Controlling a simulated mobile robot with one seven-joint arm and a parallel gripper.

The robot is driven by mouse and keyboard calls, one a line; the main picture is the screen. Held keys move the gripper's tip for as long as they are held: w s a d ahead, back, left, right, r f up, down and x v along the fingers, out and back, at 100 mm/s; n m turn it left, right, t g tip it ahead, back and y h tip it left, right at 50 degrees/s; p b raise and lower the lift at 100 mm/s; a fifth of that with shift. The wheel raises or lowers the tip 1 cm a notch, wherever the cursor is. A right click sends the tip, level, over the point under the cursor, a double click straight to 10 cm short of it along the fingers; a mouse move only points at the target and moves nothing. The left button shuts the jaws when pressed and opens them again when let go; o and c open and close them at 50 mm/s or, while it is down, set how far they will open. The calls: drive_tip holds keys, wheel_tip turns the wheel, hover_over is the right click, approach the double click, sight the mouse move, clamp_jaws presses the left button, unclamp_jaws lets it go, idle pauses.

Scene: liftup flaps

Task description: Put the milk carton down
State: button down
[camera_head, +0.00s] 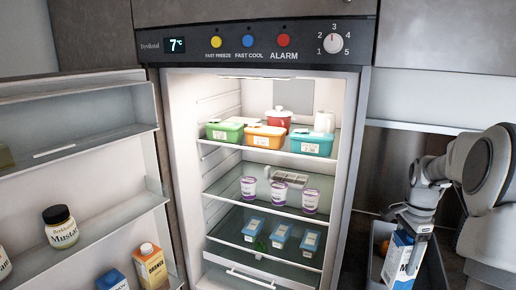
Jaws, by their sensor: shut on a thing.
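The milk carton (401,258) is blue and white and shows at the lower right of the head view. My gripper (411,226) is shut on its top and points downward. The carton hangs or stands nearly upright, slightly tilted, over or inside a dark grey crate (432,270). I cannot tell whether its base touches the crate's bottom, as the lower part runs near the frame's edge.
The open fridge (270,180) holds tubs, yogurt cups and blue packs on its shelves. Its open door (80,150) at the left carries a mustard jar (60,227) and an orange carton (150,266). A round orange thing (384,247) sits in the crate beside the milk.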

drive_tip(key=w+a+f+n, duration=0.2)
drive_tip(key=a+n, duration=0.7)
drive_tip(key=a, duration=0.5)
drive_tip(key=w+a+f+n, duration=0.2)
drive_tip(key=a+f+n, duration=0.3)
drive_tip(key=a+n, duration=0.4)
drive_tip(key=a, duration=0.4)
drive_tip(key=shift+a+f+n, duration=0.2)
drive_tip(key=shift+a+n, duration=0.2)
drive_tip(key=shift+s+f, duration=0.1)
